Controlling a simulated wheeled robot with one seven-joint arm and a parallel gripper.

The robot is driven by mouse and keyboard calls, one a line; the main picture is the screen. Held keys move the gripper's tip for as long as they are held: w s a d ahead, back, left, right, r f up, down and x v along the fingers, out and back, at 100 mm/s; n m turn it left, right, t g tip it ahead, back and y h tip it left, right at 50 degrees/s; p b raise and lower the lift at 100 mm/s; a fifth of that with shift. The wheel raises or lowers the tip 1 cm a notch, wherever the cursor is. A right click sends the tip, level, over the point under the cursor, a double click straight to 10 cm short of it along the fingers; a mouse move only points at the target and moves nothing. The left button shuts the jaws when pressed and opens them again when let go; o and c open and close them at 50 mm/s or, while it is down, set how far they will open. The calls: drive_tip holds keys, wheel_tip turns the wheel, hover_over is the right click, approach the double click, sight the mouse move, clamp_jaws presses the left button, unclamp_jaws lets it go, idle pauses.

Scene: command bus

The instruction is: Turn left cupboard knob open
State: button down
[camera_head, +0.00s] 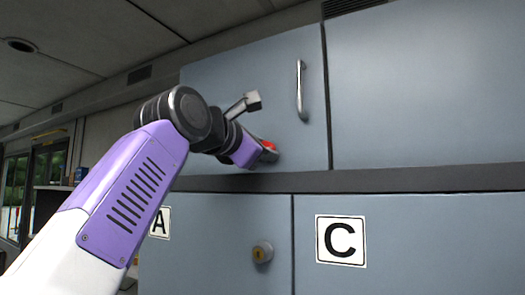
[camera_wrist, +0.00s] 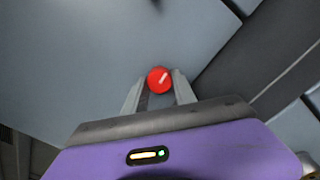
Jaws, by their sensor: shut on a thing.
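A round red knob (camera_wrist: 159,80) with a pale slanted mark on its face sits on the grey-blue upper cupboard door (camera_wrist: 80,60). In the head view the red knob (camera_head: 269,146) shows only in part, behind my gripper. My gripper (camera_wrist: 159,92) has one finger on each side of the knob and is shut on it. In the head view my gripper (camera_head: 264,152) is at the lower part of the upper left cupboard door (camera_head: 290,140), which looks closed.
A vertical metal handle (camera_head: 301,90) is on the upper door, right of my gripper. Below are lower doors with an A label (camera_head: 160,223), a C label (camera_head: 340,240) and a brass-coloured knob (camera_head: 262,252). A dark ledge (camera_head: 400,180) separates the rows.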

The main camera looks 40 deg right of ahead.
drive_tip(key=shift+m, duration=0.3)
drive_tip(key=c, duration=1)
unclamp_jaws()
drive_tip(key=b+v, duration=0.2)
drive_tip(key=v, duration=0.5)
drive_tip(key=shift+s+a, duration=0.15)
drive_tip(key=shift+a, duration=0.2)
